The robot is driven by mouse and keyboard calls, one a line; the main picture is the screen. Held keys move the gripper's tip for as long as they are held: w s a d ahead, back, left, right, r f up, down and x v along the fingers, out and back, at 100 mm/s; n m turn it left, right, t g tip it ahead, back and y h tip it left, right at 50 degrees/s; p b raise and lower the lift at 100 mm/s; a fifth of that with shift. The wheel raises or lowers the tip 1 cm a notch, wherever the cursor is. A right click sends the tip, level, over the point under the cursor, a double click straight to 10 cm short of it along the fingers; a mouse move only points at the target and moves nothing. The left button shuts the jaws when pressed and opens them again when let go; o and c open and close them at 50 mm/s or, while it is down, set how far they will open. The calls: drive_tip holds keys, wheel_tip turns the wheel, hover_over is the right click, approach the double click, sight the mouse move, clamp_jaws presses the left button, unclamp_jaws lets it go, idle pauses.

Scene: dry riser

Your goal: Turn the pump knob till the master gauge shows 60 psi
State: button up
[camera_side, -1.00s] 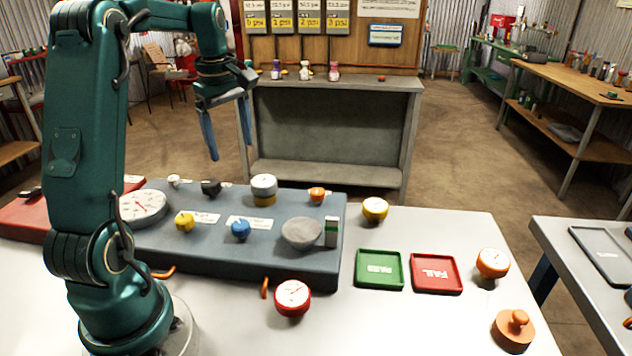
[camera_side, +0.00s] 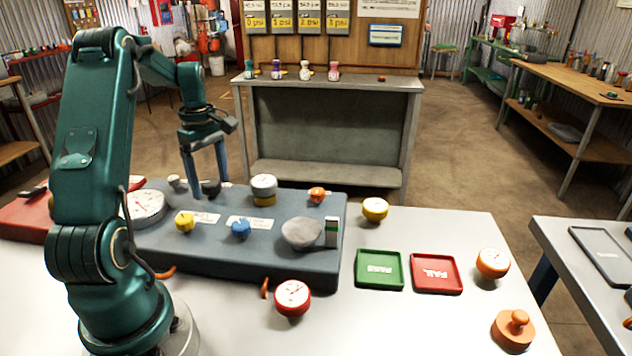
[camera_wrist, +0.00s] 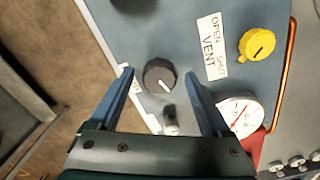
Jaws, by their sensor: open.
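The black knob (camera_side: 211,188), with a white pointer mark, sits at the back of the blue-grey panel (camera_side: 200,255); that it is the pump knob is not readable. My gripper (camera_side: 209,186) is open and points down over it. In the wrist view the black knob (camera_wrist: 159,76) lies between the fingertips of my gripper (camera_wrist: 160,74), with clear space on both sides. The large white gauge (camera_side: 145,206) lies on the panel's left; its red needle shows in the wrist view (camera_wrist: 238,116), but the reading is too small to tell.
A yellow knob (camera_side: 185,222) labelled VENT, a blue knob (camera_side: 240,229), a grey dish (camera_side: 301,233) and a small grey fitting (camera_side: 175,182) are on the panel. Green (camera_side: 379,270) and red (camera_side: 436,274) trays and loose gauges stand to the right.

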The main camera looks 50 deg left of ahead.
clamp_jaws()
drive_tip(key=shift+m, duration=0.4)
drive_tip(key=m, duration=0.4)
drive_tip(key=shift+r+m, duration=0.1)
drive_tip(key=shift+m, duration=0.3)
drive_tip(key=m, duration=0.5)
idle(0.3)
unclamp_jaws()
